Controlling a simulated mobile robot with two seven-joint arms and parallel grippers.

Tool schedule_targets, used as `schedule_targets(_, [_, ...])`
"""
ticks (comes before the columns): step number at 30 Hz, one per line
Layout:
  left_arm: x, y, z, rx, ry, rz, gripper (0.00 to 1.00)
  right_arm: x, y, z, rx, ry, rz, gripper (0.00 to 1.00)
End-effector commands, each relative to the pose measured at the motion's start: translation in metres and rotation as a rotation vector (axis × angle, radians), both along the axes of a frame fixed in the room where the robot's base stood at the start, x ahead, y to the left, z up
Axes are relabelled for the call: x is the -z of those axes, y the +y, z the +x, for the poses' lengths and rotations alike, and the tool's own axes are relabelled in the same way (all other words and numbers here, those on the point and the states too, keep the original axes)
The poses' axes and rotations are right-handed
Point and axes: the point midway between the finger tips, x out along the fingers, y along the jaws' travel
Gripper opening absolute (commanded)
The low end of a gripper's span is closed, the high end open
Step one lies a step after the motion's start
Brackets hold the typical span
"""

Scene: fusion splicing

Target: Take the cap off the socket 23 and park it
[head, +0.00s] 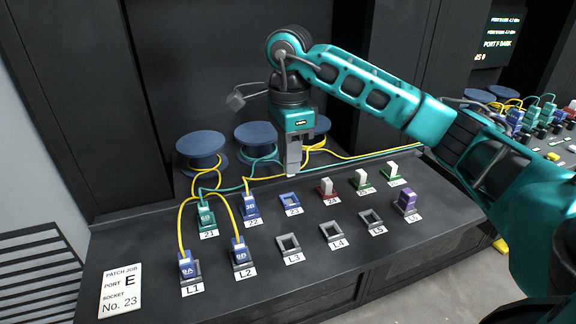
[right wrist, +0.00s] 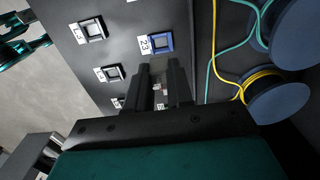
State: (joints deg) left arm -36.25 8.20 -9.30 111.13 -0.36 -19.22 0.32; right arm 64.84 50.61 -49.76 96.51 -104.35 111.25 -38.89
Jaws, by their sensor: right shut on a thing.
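Socket 23 (head: 289,200) is a blue square frame on the dark sloped panel. It looks open, with no cap standing in it, and it also shows in the right wrist view (right wrist: 158,43). My right gripper (head: 293,168) is above and just behind it, pointing down. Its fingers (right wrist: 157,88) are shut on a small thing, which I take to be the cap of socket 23. The fingers hide most of it, so its shape and colour are unclear.
Grey frames L3 (head: 288,244), L4 (head: 331,232) and L5 (head: 371,219) are empty. A purple piece (head: 407,202) fills the front row's right end. Socket 24 (head: 327,188) holds a white cap. Plug 22 (head: 250,206) and its yellow cable stand left of socket 23.

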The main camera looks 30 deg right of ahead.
Motion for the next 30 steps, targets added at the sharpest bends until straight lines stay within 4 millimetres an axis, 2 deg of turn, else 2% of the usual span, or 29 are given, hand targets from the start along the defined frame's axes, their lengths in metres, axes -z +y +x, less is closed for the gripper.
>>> schedule_targets(8, [-0.002,0.0,0.003,0.0,-0.007,0.0,0.43,0.0,0.008,-0.011,-0.003,0.002,0.001,0.0])
schedule_targets(15, [-0.006,0.0,0.007,-0.001,-0.016,0.0,0.43,-0.001,0.021,-0.03,-0.002,0.002,-0.001,0.0])
schedule_targets(30, [-0.015,0.0,0.004,0.0,-0.007,0.0,0.43,-0.001,0.051,-0.071,-0.002,0.001,0.0,0.0])
